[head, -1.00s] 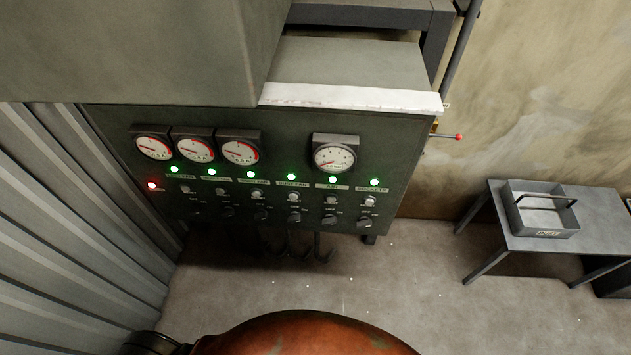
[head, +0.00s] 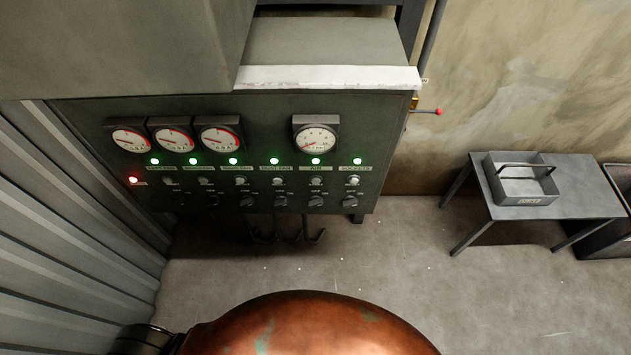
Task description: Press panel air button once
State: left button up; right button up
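The dark green control panel (head: 270,112) stands ahead of me at the upper left. Its air column, labelled AIR, has a lit green lamp (head: 316,161), a small round air button (head: 316,181) below it and a dark rotary switch (head: 316,201) under that. A round gauge (head: 316,140) sits above this column. Similar columns stand on both sides, the sockets column (head: 354,180) to the right and the dust fan column (head: 277,181) to the left. Neither of my grippers is in view.
A grey table (head: 585,190) with an open metal tray (head: 520,190) stands at the right. A red-tipped lever (head: 438,112) sticks out right of the panel. Dark hooks (head: 285,234) hang below it. A corrugated wall (head: 70,210) closes the left. The floor (head: 400,265) between is mostly clear.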

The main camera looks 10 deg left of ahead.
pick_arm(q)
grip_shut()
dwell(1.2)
